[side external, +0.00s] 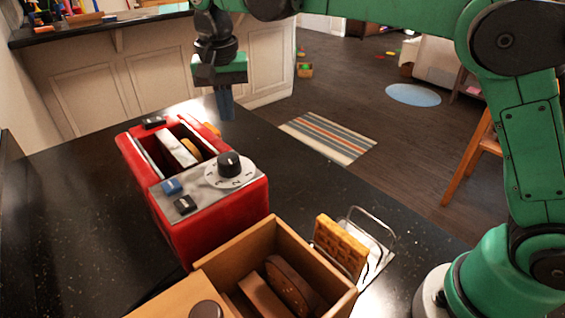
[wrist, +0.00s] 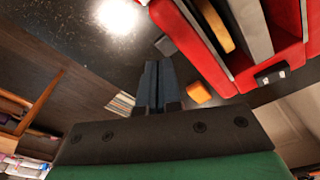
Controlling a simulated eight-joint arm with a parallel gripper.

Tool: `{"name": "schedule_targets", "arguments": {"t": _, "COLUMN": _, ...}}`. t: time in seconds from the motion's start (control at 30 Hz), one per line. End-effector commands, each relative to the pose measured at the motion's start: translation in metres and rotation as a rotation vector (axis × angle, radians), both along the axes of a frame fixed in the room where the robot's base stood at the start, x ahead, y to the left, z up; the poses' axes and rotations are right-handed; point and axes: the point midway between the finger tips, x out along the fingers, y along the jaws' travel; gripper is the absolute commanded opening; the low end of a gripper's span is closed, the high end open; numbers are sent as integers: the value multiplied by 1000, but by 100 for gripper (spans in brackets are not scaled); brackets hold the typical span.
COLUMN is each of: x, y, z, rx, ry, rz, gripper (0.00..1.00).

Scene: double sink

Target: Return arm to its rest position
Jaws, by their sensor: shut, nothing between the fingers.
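My gripper (side external: 224,104) is shut and empty, pointing down in the air at the far end of the black counter (side external: 75,215), beyond the red toaster in the side view. In the wrist view my gripper (wrist: 158,68) shows its two dark fingers together with nothing between them. The green arm stands at the right and reaches across the top of the side view. The red toaster (side external: 225,210) has bread-like slices in its slots and a black knob on its near end. It also shows at the upper right of the wrist view (wrist: 202,55), close beside the fingers.
A wooden box (side external: 235,255) holding brown slices stands in front of the toaster. A waffle (side external: 340,246) stands upright in a wire rack (side external: 378,250) to its right. A small orange piece (wrist: 198,93) lies by the toaster. Air above the counter's left is clear.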

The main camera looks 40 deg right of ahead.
Motion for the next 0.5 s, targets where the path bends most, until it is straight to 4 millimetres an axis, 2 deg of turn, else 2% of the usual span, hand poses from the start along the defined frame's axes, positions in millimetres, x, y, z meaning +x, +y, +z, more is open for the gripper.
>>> {"name": "schedule_targets", "arguments": {"t": 0.17, "x": -11, "y": -13, "z": 8, "rx": 12, "ry": -39, "rz": 47, "gripper": 0}}
{"name": "schedule_targets", "arguments": {"t": 0.27, "x": -27, "y": -28, "z": 14, "rx": 21, "ry": -95, "rz": 115, "gripper": 0}}
{"name": "schedule_targets", "arguments": {"t": 0.37, "x": -49, "y": -45, "z": 17, "rx": 21, "ry": -164, "rz": 197, "gripper": 0}}
{"name": "schedule_targets", "arguments": {"t": 0.5, "x": -84, "y": -66, "z": 10, "rx": 3, "ry": -266, "rz": 310, "gripper": 0}}
